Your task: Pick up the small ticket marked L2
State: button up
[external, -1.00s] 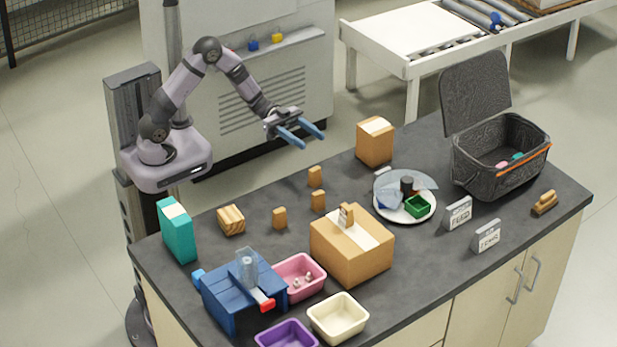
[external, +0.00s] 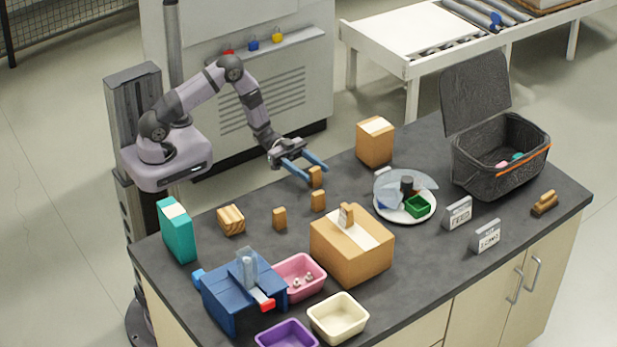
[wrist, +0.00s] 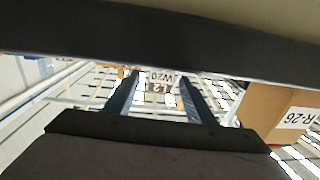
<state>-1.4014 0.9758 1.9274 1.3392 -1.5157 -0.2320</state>
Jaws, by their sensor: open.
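In the external view, several small tan tickets stand on the dark counter. One ticket (external: 315,178) is at my gripper's fingertips, a second ticket (external: 318,201) stands just in front of it, and a third ticket (external: 279,218) stands to the left. Their markings cannot be read there. My gripper (external: 316,173) is open, with its blue fingers low over the counter's back edge. In the wrist view, upside-down lettering that looks like L2 (wrist: 155,87) shows between the fingers of my gripper (wrist: 160,80), with W20 beyond it. Contact cannot be told.
A cardboard box (external: 375,145) stands right of my gripper; a box marked R-26 (wrist: 277,112) shows at right in the wrist view.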

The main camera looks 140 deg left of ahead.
aim_at(317, 174)
jog(key=shift+w+a+p, duration=0.15)
jog(key=shift+w+p, duration=0.3)
jog(key=shift+w, duration=0.95)
jog(key=shift+w+a+p, duration=0.1)
jog(key=shift+w+p, duration=0.35)
jog(key=shift+w, duration=0.95)
jog(key=c, duration=1.1)
